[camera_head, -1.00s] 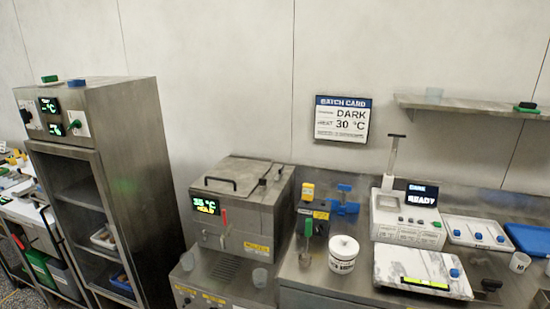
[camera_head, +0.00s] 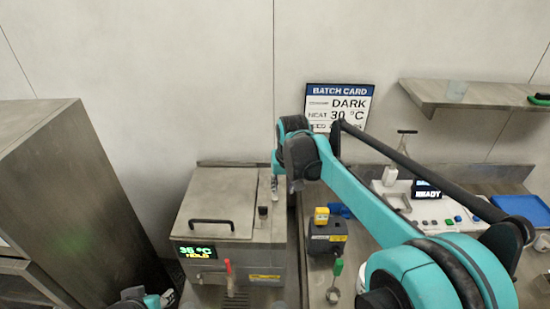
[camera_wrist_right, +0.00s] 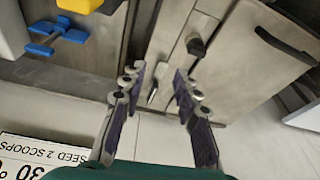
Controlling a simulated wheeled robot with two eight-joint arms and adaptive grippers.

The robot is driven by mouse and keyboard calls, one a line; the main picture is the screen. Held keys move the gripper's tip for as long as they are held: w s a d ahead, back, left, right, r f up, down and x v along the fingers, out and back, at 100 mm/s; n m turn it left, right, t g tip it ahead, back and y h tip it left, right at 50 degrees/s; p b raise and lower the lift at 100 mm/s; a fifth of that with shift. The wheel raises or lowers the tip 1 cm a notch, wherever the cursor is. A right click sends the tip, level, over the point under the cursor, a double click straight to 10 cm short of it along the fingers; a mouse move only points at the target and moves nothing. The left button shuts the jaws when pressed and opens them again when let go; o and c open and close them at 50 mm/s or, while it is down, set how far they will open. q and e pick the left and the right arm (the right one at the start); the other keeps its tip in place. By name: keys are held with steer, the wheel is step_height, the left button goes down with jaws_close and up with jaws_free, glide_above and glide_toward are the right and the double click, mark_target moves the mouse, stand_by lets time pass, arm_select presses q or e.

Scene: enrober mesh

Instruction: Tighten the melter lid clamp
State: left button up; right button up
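The melter (camera_head: 230,240) is a steel box with a display reading 35 °C. Its lid (camera_head: 215,195) is down and has a black bar handle (camera_head: 211,222). A black knob (camera_head: 262,211), apparently the lid clamp, stands on the strip right of the lid. The knob also shows in the right wrist view (camera_wrist_right: 197,46), beyond the fingertips. My right gripper (camera_head: 275,185) is above the melter's back right corner. In the wrist view its fingers (camera_wrist_right: 160,88) are apart and empty, with a small metal pin (camera_wrist_right: 152,94) seen between them. Only part of my left arm shows at the bottom edge.
A red lever (camera_head: 229,268) is on the melter's front. The batch card (camera_head: 339,105) hangs on the wall behind. A tall steel cabinet (camera_head: 60,190) is at left, a shelf (camera_head: 460,94) at right.

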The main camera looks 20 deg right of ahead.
steer(key=w+g+p, duration=0.1)
steer(key=w+p, duration=0.2)
steer(key=w, duration=0.1)
steer(key=w+d+m+g+p, duration=0.1)
steer(key=w+p, duration=0.3)
steer(key=w, duration=0.1)
steer(key=w+p, duration=0.3)
steer(key=w, duration=0.1)
steer(key=shift+w+d+g, duration=0.15)
steer(key=shift+w+g, duration=0.25)
steer(key=shift+w+f+p, duration=0.15)
steer(key=shift+f+p, duration=0.2)
steer(key=shift+p, duration=0.05)
steer(key=shift+f, duration=0.35)
step_height(320, 180, down, 8)
steer(key=shift+r, duration=0.25)
arm_select(q)
step_height(320, 180, up, 13)
steer(key=shift+f, duration=0.2)
arm_select(e)
jaws_close()
